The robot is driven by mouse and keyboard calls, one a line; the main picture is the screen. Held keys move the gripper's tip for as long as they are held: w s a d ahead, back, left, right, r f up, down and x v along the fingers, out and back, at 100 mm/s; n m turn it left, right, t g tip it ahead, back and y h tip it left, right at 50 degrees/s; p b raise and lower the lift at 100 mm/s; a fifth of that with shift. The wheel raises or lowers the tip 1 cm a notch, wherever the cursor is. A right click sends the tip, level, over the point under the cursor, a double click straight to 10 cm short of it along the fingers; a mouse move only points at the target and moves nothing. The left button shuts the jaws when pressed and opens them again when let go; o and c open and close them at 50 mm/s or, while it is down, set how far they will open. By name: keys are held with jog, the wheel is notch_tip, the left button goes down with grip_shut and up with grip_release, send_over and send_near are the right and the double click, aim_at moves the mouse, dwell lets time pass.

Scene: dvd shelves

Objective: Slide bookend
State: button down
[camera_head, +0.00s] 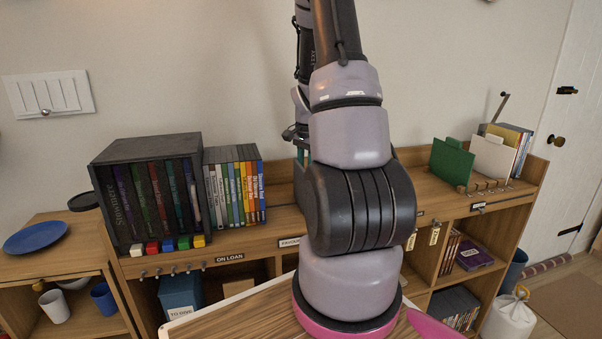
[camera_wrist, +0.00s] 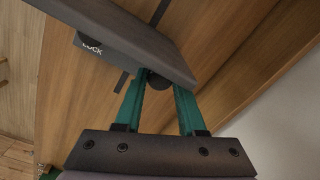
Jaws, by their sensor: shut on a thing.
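In the wrist view, a dark grey bookend (camera_wrist: 125,32) stands on the wooden shelf top, with a label reading "LOCK" on its lower part. My gripper (camera_wrist: 160,82) has two teal fingers that lean in on a small dark round knob at the bookend's near edge. The fingers are shut on this knob. In the head view, my arm hides the bookend and most of my gripper; only a bit of teal (camera_head: 303,156) shows beside the arm.
A dark box (camera_head: 150,147) of cases and a row of upright DVDs (camera_head: 235,190) stand left of my arm. A green divider (camera_head: 452,162) and a white divider (camera_head: 492,157) stand at the right. Small hooks line the shelf front. Wood around the bookend looks clear.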

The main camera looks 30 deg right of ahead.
jog(key=c, duration=0.5)
grip_release()
notch_tip(320, 180, up, 11)
jog(key=shift+s, duration=0.2)
jog(key=s+a+r+n+t, duration=0.3)
jog(key=s+a+r+n, duration=0.2)
jog(key=a+r, duration=0.75)
jog(key=s+a+r+n+t+y, duration=0.1)
jog(key=s+a+r+n+t, duration=0.1)
jog(key=s+a, duration=0.3)
jog(key=s+a+r+n+t+y, duration=0.1)
jog(key=s+a+r+n, duration=0.2)
jog(key=s+a+n, duration=0.1)
jog(key=s+a, duration=0.1)
jog(key=s, duration=0.1)
jog(key=shift+s+r+n+t, duration=0.15)
jog(key=shift+s+n+t, duration=0.2)
jog(key=shift+n+t, duration=0.05)
